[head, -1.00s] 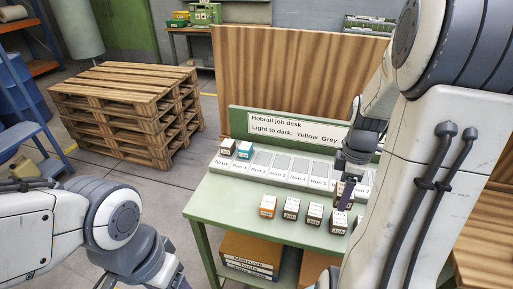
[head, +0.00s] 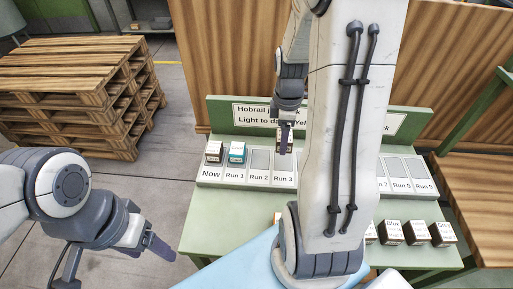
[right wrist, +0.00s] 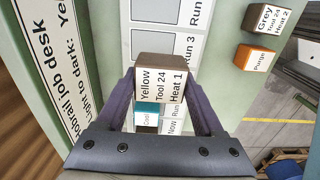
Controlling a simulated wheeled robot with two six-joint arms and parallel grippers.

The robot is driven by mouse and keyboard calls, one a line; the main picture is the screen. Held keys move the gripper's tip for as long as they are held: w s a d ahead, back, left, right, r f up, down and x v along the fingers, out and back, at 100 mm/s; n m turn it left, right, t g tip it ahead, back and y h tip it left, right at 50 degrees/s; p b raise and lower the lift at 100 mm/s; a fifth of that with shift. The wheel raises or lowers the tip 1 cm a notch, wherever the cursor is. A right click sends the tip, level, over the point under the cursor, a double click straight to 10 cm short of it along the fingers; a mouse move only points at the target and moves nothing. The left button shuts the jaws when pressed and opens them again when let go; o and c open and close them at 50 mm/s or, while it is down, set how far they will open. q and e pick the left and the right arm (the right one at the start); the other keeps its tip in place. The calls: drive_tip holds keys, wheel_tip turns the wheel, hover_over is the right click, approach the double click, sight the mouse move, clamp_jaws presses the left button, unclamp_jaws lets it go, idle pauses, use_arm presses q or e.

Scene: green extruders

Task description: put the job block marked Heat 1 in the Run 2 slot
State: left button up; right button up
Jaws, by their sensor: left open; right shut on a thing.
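My right gripper (head: 285,142) is shut on a brown block with a white label reading Yellow, Tool 24, Heat 1 (right wrist: 162,82). In the head view it is above the slot row, around the Run 3 column and just right of the Run 2 slot (head: 260,160). The Run 2 slot looks empty. In the right wrist view the held block hides part of the slot row; the Run 3 label (right wrist: 190,47) shows beside it. My left gripper (head: 157,246) is open and empty, left of the desk.
A brown block (head: 214,152) stands in the Now slot and a teal block (head: 237,152) in Run 1. Several blocks, including a Grey one (head: 442,233), stand along the desk front. An orange Purge block (right wrist: 255,58) shows in the right wrist view. A raised sign board (head: 228,108) backs the slots.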

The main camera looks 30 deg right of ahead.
drive_tip(key=p, duration=0.1)
hover_over(259, 159)
wheel_tip(259, 159, down, 4)
drive_tip(key=shift+f, duration=0.1)
wheel_tip(259, 159, down, 4)
drive_tip(key=shift+r+p, duration=0.1)
drive_tip(key=shift+p, duration=0.6)
drive_tip(key=shift+f, duration=0.2)
drive_tip(key=shift+f, duration=0.15)
drive_tip(key=o, duration=1.4)
